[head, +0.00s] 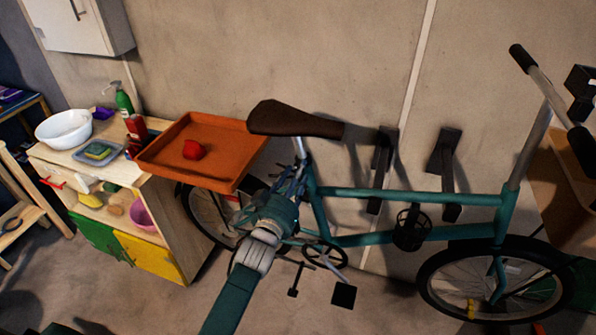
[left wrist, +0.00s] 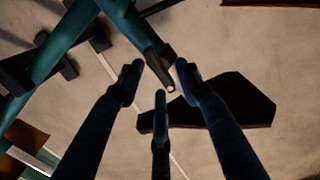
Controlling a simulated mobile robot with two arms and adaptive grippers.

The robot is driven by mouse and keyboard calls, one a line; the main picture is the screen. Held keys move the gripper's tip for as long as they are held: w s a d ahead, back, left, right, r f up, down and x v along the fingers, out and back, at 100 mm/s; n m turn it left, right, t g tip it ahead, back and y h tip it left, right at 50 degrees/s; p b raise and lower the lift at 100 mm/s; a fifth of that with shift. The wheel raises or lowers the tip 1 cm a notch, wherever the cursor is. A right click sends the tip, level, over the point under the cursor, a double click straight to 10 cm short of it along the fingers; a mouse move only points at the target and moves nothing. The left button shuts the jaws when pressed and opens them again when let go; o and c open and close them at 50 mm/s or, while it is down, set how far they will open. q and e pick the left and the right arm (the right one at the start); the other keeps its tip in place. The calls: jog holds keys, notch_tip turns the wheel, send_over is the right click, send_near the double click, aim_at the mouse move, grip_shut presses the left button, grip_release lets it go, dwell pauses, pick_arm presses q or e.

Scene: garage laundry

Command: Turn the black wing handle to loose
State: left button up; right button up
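The bicycle's teal frame (head: 400,197) carries a brown saddle (head: 290,118) on a seat post (head: 299,147). My left gripper (head: 291,181) is beside the upper end of the seat tube, below the saddle. In the left wrist view its three dark fingers (left wrist: 160,88) are spread apart. A dark rod-like piece (left wrist: 156,66) with a pale round tip shows between the fingertips; I cannot tell whether it is touched. It may be the black wing handle or part of the seat post; neither view makes the handle out clearly. The saddle (left wrist: 245,100) shows behind the fingers. My right gripper is out of view.
An orange tray (head: 215,150) with a red object (head: 193,150) is close left of the saddle. A wooden play kitchen (head: 170,215) stands left, with a white bowl (head: 64,129). Black wall brackets (head: 381,160) are behind the frame. Floor in front of the bicycle is open.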

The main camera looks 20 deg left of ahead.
pick_arm(q)
jog(key=shift+w, duration=0.35)
jog(key=shift+c, duration=1)
grip_shut()
jog(key=shift+m, duration=0.7)
jog(key=shift+o, duration=1)
grip_release()
jog(key=shift+d, duration=0.1)
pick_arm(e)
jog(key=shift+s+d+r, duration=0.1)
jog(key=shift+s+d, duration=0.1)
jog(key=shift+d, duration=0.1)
pick_arm(q)
jog(key=shift+s, duration=0.15)
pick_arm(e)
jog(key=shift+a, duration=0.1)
pick_arm(q)
jog(key=s, duration=1.1)
jog(key=shift+s+a, duration=0.2)
jog(key=shift+s, duration=0.2)
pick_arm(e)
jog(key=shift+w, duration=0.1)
